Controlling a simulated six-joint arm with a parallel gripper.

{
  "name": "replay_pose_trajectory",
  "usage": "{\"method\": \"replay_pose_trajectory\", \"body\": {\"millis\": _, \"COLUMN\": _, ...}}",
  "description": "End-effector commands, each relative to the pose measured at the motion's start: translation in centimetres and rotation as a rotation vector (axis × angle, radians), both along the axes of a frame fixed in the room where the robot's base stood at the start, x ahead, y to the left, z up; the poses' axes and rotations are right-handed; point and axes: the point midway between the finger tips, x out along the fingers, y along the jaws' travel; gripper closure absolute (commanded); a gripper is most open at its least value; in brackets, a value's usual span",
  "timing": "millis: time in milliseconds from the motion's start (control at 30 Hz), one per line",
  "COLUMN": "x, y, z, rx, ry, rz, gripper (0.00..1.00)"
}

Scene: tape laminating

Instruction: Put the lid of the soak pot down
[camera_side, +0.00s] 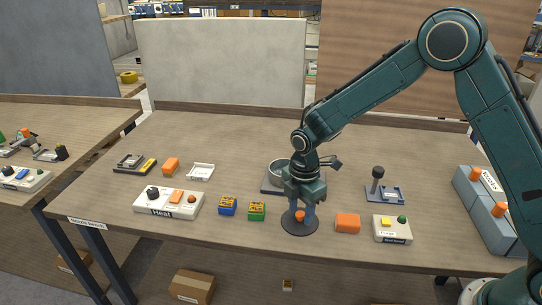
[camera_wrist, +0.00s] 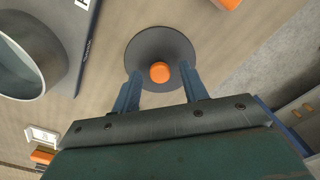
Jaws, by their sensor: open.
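The pot lid is a dark grey disc (camera_side: 290,228) with an orange knob (camera_side: 300,216), lying flat on the table near the front edge. It also shows in the wrist view as a disc (camera_wrist: 160,43) with its knob (camera_wrist: 160,72). My gripper (camera_side: 301,208) is directly above the lid, pointing down. Its two blue fingers (camera_wrist: 160,77) are apart, one on each side of the knob, with gaps visible between. The soak pot (camera_side: 277,171) stands behind the lid, partly hidden by my gripper. In the wrist view the pot (camera_wrist: 22,62) is open on top.
An orange block (camera_side: 347,223) lies right of the lid. A green box (camera_side: 256,211) and a blue box (camera_side: 227,206) lie to its left. The Heat panel (camera_side: 168,203) is further left. A small button panel (camera_side: 392,230) and a dark-handled stamp (camera_side: 377,184) stand at right.

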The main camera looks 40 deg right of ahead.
Motion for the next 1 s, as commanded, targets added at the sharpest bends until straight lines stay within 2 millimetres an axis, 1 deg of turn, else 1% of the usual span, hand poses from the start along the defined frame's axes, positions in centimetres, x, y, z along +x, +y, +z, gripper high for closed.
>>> {"method": "replay_pose_trajectory", "body": {"millis": 167, "x": 0.1, "y": 0.0, "z": 1.4, "rx": 0.001, "ry": -0.003, "rz": 0.000, "gripper": 0.56}}
{"method": "replay_pose_trajectory", "body": {"millis": 267, "x": 0.1, "y": 0.0, "z": 2.7, "rx": 0.001, "ry": -0.003, "rz": 0.000, "gripper": 0.56}}
{"method": "replay_pose_trajectory", "body": {"millis": 700, "x": 0.1, "y": 0.0, "z": 9.6, "rx": 0.001, "ry": -0.003, "rz": 0.000, "gripper": 0.56}}
{"method": "replay_pose_trajectory", "body": {"millis": 833, "x": 0.1, "y": 0.0, "z": 11.0, "rx": 0.001, "ry": -0.002, "rz": 0.000, "gripper": 0.56}}
{"method": "replay_pose_trajectory", "body": {"millis": 1000, "x": 0.0, "y": 0.0, "z": 11.9, "rx": 0.000, "ry": 0.000, "rz": 0.000, "gripper": 0.56}}
